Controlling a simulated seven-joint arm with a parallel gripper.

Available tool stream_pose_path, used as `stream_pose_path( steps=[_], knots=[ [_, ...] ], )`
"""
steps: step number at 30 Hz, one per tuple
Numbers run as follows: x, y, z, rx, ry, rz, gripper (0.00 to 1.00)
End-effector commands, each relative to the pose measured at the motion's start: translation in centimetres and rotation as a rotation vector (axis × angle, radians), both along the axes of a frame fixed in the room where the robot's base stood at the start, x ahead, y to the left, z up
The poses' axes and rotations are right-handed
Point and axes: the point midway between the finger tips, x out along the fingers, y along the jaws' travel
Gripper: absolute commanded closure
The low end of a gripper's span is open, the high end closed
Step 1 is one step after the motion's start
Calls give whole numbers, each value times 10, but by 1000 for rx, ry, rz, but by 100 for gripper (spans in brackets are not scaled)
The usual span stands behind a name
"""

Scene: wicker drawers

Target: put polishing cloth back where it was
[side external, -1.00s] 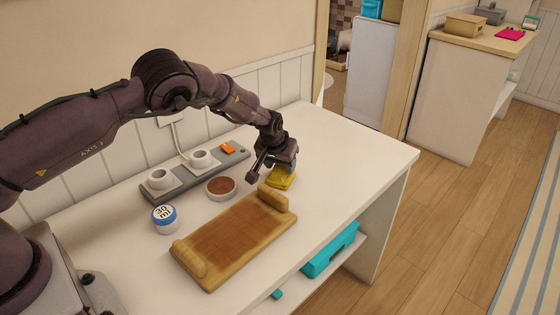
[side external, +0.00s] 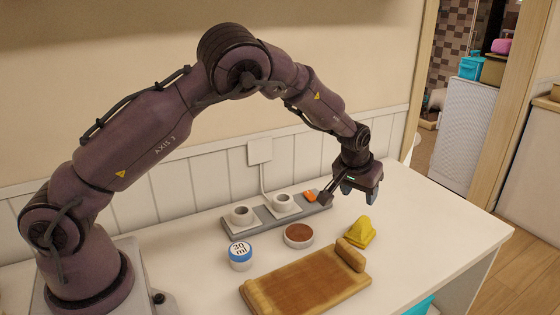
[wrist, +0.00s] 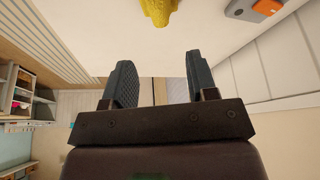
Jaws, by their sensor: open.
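The yellow polishing cloth (side external: 360,232) lies bunched on the white table, rising to a peak, right of the round brown-topped dish and behind the wooden board's raised right end. In the wrist view the cloth (wrist: 160,10) shows at the top edge, beyond the fingers. My gripper (side external: 358,196) is open and empty, above the cloth and apart from it. In the wrist view the two fingers of my gripper (wrist: 158,62) are spread with nothing between them.
A wooden board (side external: 305,284) lies in front. The table (side external: 440,225) is clear on the right.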

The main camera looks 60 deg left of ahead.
Motion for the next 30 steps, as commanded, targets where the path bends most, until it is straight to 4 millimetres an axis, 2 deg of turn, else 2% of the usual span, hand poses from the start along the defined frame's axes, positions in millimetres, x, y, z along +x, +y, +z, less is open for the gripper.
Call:
stream_pose_path(
  steps=[4,8,12,18,21,24,27,30],
  knots=[
    [-8,0,19,-24,-5,1,47],
    [-33,0,63,-80,-12,-12,47],
    [-80,-5,119,-142,-20,-59,47],
    [-160,-15,179,-176,-43,-164,47],
    [-203,-19,199,-165,-58,-222,47],
    [-247,-23,210,-134,-72,-281,47],
    [-286,-25,213,-89,-83,-329,47],
    [-316,-26,210,-42,-90,-363,47]
  ],
)
